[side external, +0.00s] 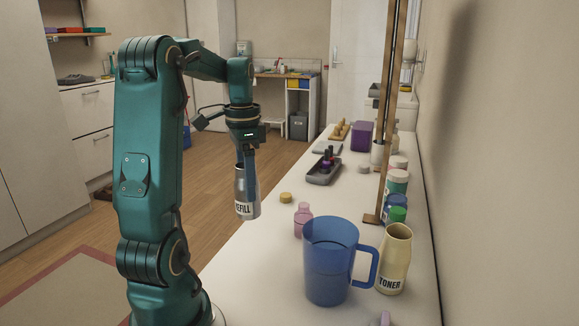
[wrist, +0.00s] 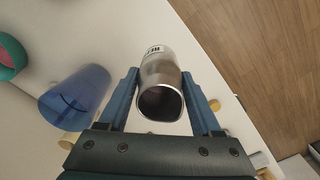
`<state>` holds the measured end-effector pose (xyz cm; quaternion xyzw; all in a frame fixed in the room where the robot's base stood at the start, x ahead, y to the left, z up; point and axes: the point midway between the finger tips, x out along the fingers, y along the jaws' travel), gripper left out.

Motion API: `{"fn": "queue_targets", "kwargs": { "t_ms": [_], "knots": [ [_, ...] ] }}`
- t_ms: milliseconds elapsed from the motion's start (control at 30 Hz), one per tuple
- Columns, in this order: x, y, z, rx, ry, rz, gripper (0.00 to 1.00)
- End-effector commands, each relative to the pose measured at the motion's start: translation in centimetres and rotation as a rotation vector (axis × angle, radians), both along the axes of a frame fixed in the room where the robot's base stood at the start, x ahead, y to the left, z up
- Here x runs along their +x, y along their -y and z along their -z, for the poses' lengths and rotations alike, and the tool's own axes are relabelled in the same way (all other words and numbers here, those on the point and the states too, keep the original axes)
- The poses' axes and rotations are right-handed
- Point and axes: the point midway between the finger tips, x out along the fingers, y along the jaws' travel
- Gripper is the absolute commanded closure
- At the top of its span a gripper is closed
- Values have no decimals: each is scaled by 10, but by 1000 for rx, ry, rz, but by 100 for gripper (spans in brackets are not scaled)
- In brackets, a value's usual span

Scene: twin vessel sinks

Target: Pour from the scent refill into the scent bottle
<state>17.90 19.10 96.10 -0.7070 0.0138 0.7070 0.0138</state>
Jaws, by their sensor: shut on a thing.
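The refill (side external: 246,200) is a grey metallic container with a white label reading "REFILL". My gripper (side external: 245,168) is shut on it; in the wrist view the fingers of my gripper (wrist: 161,100) flank the refill (wrist: 160,75), its open mouth facing the camera. In the side view it looks nearly upright, seemingly in the air by the counter's left edge. A small pink bottle (side external: 302,221) stands on the counter to its right, apart from it. It has no readable label, so I cannot tell if it is the scent bottle. The refill's contents are not clear.
A large blue pitcher (side external: 331,262) stands close right of the pink bottle, with a cream toner container (side external: 395,259) beside it. A yellow lid (side external: 285,197) lies on the white counter (side external: 255,270). Several jars and a wooden post (side external: 389,120) line the right side.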

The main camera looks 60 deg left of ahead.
Motion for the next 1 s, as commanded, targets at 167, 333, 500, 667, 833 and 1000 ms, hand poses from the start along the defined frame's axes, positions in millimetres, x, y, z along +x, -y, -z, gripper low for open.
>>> {"fn": "queue_targets", "kwargs": {
  "t_ms": [167, 333, 500, 667, 833, 1000],
  "knots": [
    [5, 0, 0, 1, 1, -43, 100],
    [18, 3, 2, 0, 0, -178, 100],
    [35, 7, 6, 0, 0, -364, 100],
    [52, 12, 9, 0, -1, -540, 100],
    [69, 18, 13, -1, -1, -728, 100],
    [84, 26, 17, -1, -2, -910, 100]
  ]
}}
